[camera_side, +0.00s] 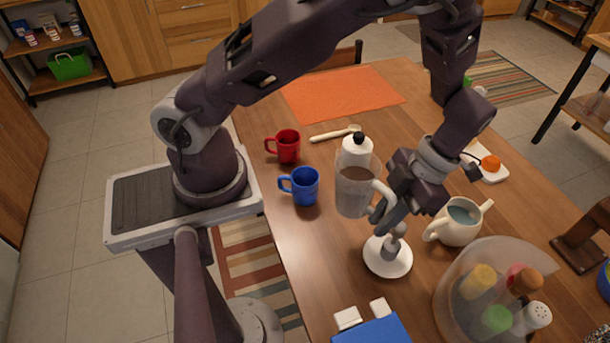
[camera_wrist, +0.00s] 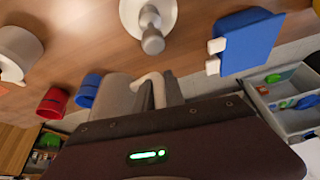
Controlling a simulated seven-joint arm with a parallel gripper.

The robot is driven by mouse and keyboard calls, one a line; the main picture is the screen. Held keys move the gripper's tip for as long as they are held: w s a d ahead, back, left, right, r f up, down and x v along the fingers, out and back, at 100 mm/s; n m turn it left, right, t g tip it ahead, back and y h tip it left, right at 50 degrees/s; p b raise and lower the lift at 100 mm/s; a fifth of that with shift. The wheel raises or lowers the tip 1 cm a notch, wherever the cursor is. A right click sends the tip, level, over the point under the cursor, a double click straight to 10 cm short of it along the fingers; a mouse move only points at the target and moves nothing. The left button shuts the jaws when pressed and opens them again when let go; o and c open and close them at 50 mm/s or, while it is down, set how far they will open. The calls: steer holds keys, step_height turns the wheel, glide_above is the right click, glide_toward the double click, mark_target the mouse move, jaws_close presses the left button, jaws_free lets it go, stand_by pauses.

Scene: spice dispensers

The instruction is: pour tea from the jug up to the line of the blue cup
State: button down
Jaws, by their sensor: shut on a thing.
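The jug (camera_side: 353,190) is clear, with brown tea inside and a pale handle on its right. My gripper (camera_side: 379,207) is shut on that handle and holds the jug roughly upright above the table. The jug also shows in the wrist view (camera_wrist: 119,98), with its handle at my fingers. The blue cup (camera_side: 304,187) stands upright on the table, just left of the jug in the side view, with its handle to the left. It also shows in the wrist view (camera_wrist: 87,92). Its inside and its line cannot be made out. No stream of tea shows.
A red mug (camera_side: 288,146) stands behind the blue cup. A white bottle (camera_side: 356,147) with a black cap is behind the jug. A white round stand (camera_side: 388,263), a cream pot (camera_side: 459,229) and a clear holder (camera_side: 445,291) of spice jars are to the right and front. An orange mat (camera_side: 342,93) lies behind.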

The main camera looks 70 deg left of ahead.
mark_target(361, 214)
steer(key=f+h, duration=0.1)
steer(key=a+f+h, duration=0.1)
steer(key=f, duration=0.1)
steer(key=f+t+h, duration=0.1)
steer(key=f, duration=0.1)
steer(key=shift+s+a+m, duration=0.3)
steer(key=shift+s, duration=0.05)
steer(key=shift+s+a+f+t+h, duration=0.1)
steer(key=shift+a+f+t+h, duration=0.15)
steer(key=shift+a+h, duration=0.4)
steer(key=shift+d, duration=0.1)
steer(key=shift+s+a+r+m+t+h, duration=0.2)
steer(key=shift+a+r+t+h, duration=0.05)
steer(key=shift+a+r+h, duration=0.3)
steer(key=shift+s+a+r+m+t+h, duration=0.2)
steer(key=shift+a+r+h, duration=0.2)
steer(key=shift+r+h, duration=0.2)
stand_by(1.0)
steer(key=shift+s+a+r+m+t+h+p, duration=0.1)
steer(key=shift+a+r+h+p, duration=0.1)
steer(key=shift+r+h, duration=0.3)
steer(key=shift+s+a+r+m+t+h+p, duration=0.1)
steer(key=shift+a+r+h, duration=0.2)
steer(key=shift+r, duration=0.25)
steer(key=shift+a+r+m+t+h+p, duration=0.1)
steer(key=shift+a+r+h, duration=0.05)
steer(key=shift+r+h, duration=0.35)
stand_by(2.7)
